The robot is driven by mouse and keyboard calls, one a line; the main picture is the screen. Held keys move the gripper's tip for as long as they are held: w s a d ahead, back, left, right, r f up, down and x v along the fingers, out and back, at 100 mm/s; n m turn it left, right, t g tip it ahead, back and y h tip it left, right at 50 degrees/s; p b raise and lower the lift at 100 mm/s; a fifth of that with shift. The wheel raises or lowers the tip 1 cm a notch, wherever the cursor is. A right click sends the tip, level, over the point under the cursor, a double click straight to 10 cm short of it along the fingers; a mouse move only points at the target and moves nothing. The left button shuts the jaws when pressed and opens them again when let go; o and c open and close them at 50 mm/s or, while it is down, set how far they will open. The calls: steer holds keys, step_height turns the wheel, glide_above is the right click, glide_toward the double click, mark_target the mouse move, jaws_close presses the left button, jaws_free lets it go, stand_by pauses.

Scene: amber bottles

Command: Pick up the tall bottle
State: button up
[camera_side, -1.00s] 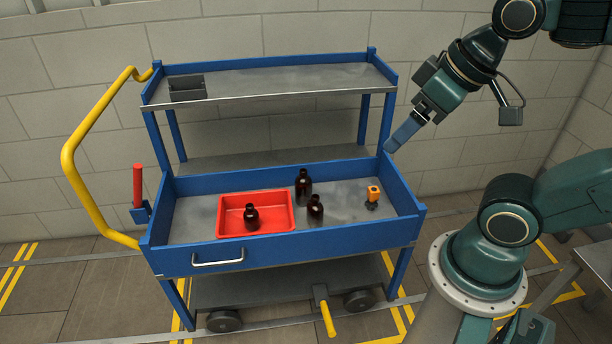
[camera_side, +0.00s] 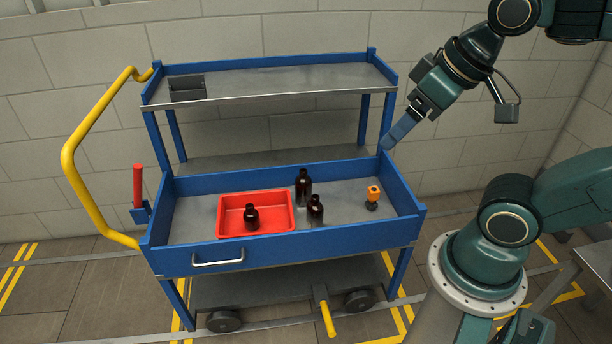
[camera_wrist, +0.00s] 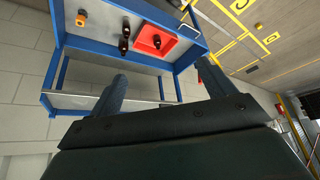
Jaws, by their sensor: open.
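The tall bottle (camera_side: 303,188), dark amber with a black cap, stands upright on the cart's middle shelf, just right of the red tray. It appears taller than the two other amber bottles. A shorter bottle (camera_side: 315,211) stands close in front of it, and a small one (camera_side: 251,217) stands inside the red tray (camera_side: 287,231). My gripper (camera_side: 391,139) is open and empty, above the shelf's right end and well away from the bottles. In the wrist view, its fingers (camera_wrist: 161,70) spread below the cart, and the bottles are small and far.
An orange-topped object (camera_side: 373,196) with a dark base stands on the shelf's right part. Blue rims (camera_side: 280,257) surround this shelf. The upper shelf (camera_side: 285,85) overhangs its back and carries a grey bin (camera_side: 187,89). A yellow handle (camera_side: 75,160) rises at left.

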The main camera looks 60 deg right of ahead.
steer(key=w+d+r+m, duration=0.1)
steer(key=w+m, duration=0.3)
steer(key=w, duration=0.3)
steer(key=m+g+y, duration=0.1)
steer(key=m, duration=2.8)
glide_above(306, 171)
steer(key=s, duration=0.3)
step_height(306, 171, down, 37)
steer(key=shift+s+d, duration=0.2)
steer(key=shift+d, duration=0.2)
steer(key=shift+f, duration=0.1)
steer(key=shift+n, duration=0.3)
steer(key=shift+x, duration=4.15)
steer(key=shift+a+f, duration=0.1)
steer(key=shift+f, duration=0.05)
